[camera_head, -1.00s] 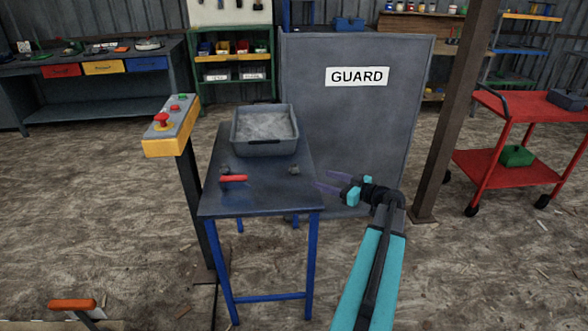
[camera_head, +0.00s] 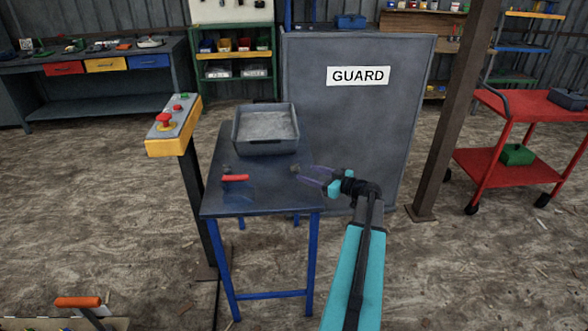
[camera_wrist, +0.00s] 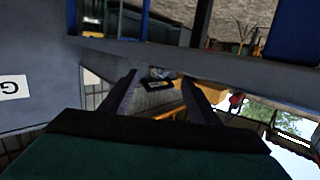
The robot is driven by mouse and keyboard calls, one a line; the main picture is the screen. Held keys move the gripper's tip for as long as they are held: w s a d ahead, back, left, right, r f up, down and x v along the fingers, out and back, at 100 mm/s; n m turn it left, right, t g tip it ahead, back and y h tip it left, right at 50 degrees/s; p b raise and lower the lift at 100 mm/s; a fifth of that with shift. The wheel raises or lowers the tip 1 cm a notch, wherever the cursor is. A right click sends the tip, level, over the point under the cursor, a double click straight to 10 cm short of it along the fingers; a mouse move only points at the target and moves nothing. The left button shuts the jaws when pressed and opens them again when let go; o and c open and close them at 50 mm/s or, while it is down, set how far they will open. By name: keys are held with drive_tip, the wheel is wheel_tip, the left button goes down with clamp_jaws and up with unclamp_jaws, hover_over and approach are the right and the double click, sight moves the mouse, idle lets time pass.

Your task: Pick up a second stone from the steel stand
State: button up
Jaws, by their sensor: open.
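The steel stand (camera_head: 262,198) has a dark top and blue legs. A small dark stone (camera_head: 294,169) lies near its right edge and shows between the fingertips in the wrist view (camera_wrist: 161,73). Another small stone (camera_head: 226,169) lies at the left, by a red-handled tool (camera_head: 235,178). A grey tray (camera_head: 265,147) stands at the back of the top. My gripper (camera_head: 304,174) reaches in from the right, open, its fingertips at the right stone. Nothing appears gripped; whether the fingers touch the stone I cannot tell.
A grey guard panel (camera_head: 355,120) stands close behind the stand. A control post with a red button (camera_head: 165,120) is at its left. A brown post (camera_head: 455,120) and a red trolley (camera_head: 505,170) stand to the right. The front middle of the top is clear.

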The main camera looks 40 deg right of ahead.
sight(299, 169)
drive_tip(key=shift+w, duration=0.25)
drive_tip(key=shift+w+p, duration=1.05)
drive_tip(key=shift+w, duration=0.8)
drive_tip(key=shift+w+a+f, duration=0.15)
drive_tip(key=shift+w+f, duration=0.15)
drive_tip(key=shift+w, duration=0.45)
drive_tip(key=c, duration=1.2)
drive_tip(key=shift+o, duration=0.2)
drive_tip(key=shift+r, duration=0.15)
drive_tip(key=shift+r+b, duration=0.6)
drive_tip(key=shift+r, duration=0.8)
drive_tip(key=s+d+r+b, duration=0.1)
drive_tip(key=s+b, duration=0.3)
drive_tip(key=s, duration=1.2)
drive_tip(key=shift+r, duration=0.5)
